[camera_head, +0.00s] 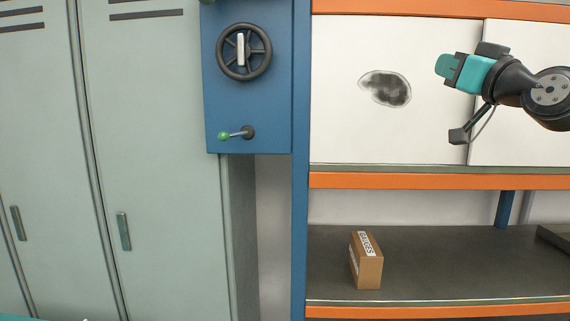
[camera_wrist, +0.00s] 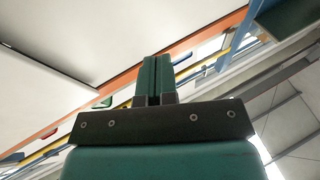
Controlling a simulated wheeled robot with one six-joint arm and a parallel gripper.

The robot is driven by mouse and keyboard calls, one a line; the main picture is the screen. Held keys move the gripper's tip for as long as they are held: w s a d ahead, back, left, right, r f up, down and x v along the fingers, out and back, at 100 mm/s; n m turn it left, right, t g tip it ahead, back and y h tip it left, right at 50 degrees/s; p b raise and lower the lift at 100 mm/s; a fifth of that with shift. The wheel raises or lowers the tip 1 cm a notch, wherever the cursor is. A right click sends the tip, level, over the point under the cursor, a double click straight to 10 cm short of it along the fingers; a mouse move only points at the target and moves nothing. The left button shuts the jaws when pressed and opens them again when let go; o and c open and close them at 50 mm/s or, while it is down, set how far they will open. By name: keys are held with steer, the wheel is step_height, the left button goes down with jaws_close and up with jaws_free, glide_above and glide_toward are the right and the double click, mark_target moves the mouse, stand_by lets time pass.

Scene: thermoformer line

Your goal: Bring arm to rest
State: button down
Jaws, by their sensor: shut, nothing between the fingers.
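My gripper (camera_head: 446,66) is teal and shows at the upper right of the head view, at the end of my dark arm, pointing left. It is in front of the white panels (camera_head: 335,125) of the shelf unit and looks empty. In the wrist view my gripper (camera_wrist: 157,62) has its two teal fingers together, with nothing between them. White panels and an orange beam (camera_wrist: 125,80) lie beyond the fingers there, tilted in the picture.
A cardboard box (camera_head: 368,268) with a white label stands on the lower shelf (camera_head: 450,260). A blue panel (camera_head: 225,105) carries a black handwheel (camera_head: 244,52) and a green-tipped lever (camera_head: 236,134). Grey-green lockers (camera_head: 150,150) fill the left. A dark smudge (camera_head: 386,89) marks the white panel.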

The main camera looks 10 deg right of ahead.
steer(key=s+a+f+n+g+y, duration=0.25)
steer(key=a+f+g, duration=0.35)
steer(key=a+f, duration=0.4)
steer(key=s+a+f+n+g+y, duration=0.1)
steer(key=s+a+f+g+y, duration=0.1)
steer(key=s+a+f+g, duration=0.5)
steer(key=s+a+f+n+g+h, duration=0.1)
steer(key=s+a+f+g+h, duration=0.1)
steer(key=s+f+g, duration=0.2)
steer(key=s+a+f+n+g+h, duration=0.1)
steer(key=s+a+f+g, duration=0.2)
steer(key=s+f, duration=0.7)
steer(key=shift+s+a+f+g+h, duration=0.35)
steer(key=shift+s+g, duration=0.15)
steer(key=shift+g, duration=0.2)
